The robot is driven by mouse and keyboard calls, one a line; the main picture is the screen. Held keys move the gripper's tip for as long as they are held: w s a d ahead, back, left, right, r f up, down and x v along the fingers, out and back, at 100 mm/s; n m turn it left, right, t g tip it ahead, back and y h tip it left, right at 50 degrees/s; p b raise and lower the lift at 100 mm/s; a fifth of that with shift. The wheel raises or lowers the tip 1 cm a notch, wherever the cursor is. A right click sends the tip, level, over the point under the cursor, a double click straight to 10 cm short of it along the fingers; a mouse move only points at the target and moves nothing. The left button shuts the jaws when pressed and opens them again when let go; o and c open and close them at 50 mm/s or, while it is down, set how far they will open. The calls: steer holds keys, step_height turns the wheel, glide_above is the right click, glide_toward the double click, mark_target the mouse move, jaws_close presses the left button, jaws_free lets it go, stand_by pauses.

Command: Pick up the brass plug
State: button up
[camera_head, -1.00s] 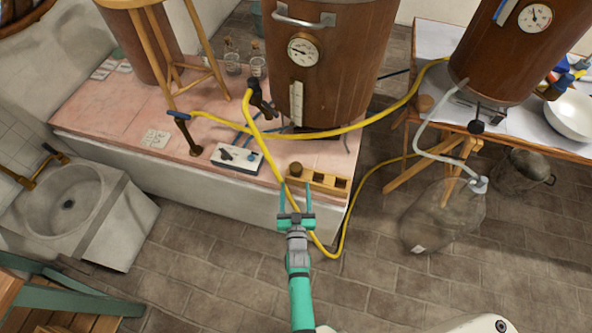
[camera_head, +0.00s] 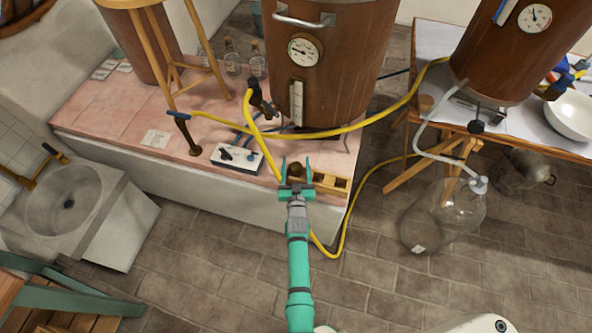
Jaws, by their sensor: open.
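The brass plug (camera_head: 295,170) is a small brown-gold round piece at the left end of a wooden block (camera_head: 330,183) on the pink tiled counter, near its front edge. My gripper (camera_head: 295,168), green with two thin fingers, is open and reaches over the counter's front edge. In this view one finger is to the left of the plug and the other to its right. I cannot tell whether either finger touches it. The gripper's body hides the lower part of the plug and the block's left end.
A yellow hose (camera_head: 260,149) runs close by on the left and loops below the counter edge. A white box with dark fittings (camera_head: 237,159) lies to the left. A glass carboy (camera_head: 440,215) stands on the floor at right.

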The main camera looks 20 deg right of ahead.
mark_target(295, 167)
steer(key=shift+x, duration=1)
steer(key=c, duration=1.2)
steer(key=shift+c, duration=0.2)
steer(key=shift+r, duration=0.1)
steer(key=shift+r, duration=0.45)
steer(key=s+r, duration=0.1)
steer(key=r, duration=0.1)
steer(key=s+a+r, duration=0.1)
steer(key=r, duration=0.1)
steer(key=s+r, duration=0.1)
steer(key=r, duration=0.1)
steer(key=shift+s+a+r, duration=0.15)
steer(key=shift+s, duration=0.05)
steer(key=shift+s+r, duration=0.25)
steer(key=s+a+r, duration=0.4)
steer(key=s+r, duration=0.1)
steer(key=s, duration=0.3)
steer(key=shift+s+a, duration=0.35)
steer(key=shift+s, duration=0.05)
